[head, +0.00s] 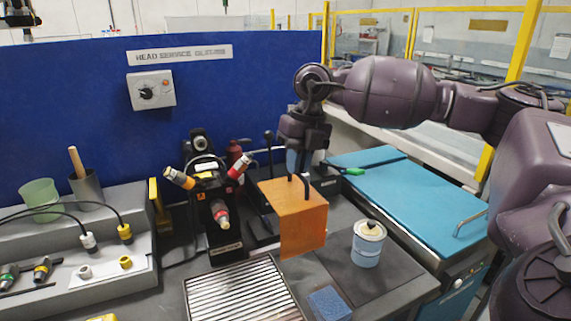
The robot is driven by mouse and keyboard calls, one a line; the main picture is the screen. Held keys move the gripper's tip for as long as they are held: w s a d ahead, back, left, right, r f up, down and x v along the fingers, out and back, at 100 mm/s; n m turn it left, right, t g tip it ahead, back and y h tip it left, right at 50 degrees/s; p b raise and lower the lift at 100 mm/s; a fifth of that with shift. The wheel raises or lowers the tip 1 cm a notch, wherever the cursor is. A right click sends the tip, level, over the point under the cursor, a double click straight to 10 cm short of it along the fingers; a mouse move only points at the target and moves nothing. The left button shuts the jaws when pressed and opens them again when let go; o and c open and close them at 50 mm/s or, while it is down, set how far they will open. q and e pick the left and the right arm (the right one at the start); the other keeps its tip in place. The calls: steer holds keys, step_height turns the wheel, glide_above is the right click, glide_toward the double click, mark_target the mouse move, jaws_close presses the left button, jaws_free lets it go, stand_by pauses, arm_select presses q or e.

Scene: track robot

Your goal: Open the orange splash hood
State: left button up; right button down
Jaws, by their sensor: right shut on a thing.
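The orange splash hood (303,228) is a box-like orange cover with a flat top and a front face, right of the middle of the head view. It sits beside a black device (221,215) that carries red and yellow capped fittings. My right gripper (299,180) reaches down from above onto the hood's top. It is shut on the hood, at a dark, narrow part near the top edge. The gripper partly hides that spot, and what lies behind the hood is hidden.
A slatted metal grate (238,292) lies in front of the hood. A teal-topped cabinet (405,195) is farther right. A blue panel (75,100) closes off the back.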

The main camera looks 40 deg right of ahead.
steer(key=shift+s+d, duration=0.25)
steer(key=shift+d, duration=0.9)
steer(key=c, duration=1.2)
jaws_free()
steer(key=shift+r, duration=0.15)
step_height(320, 180, up, 10)
steer(key=d, duration=0.2)
steer(key=shift+s+r, duration=0.2)
steer(key=shift+s, duration=0.05)
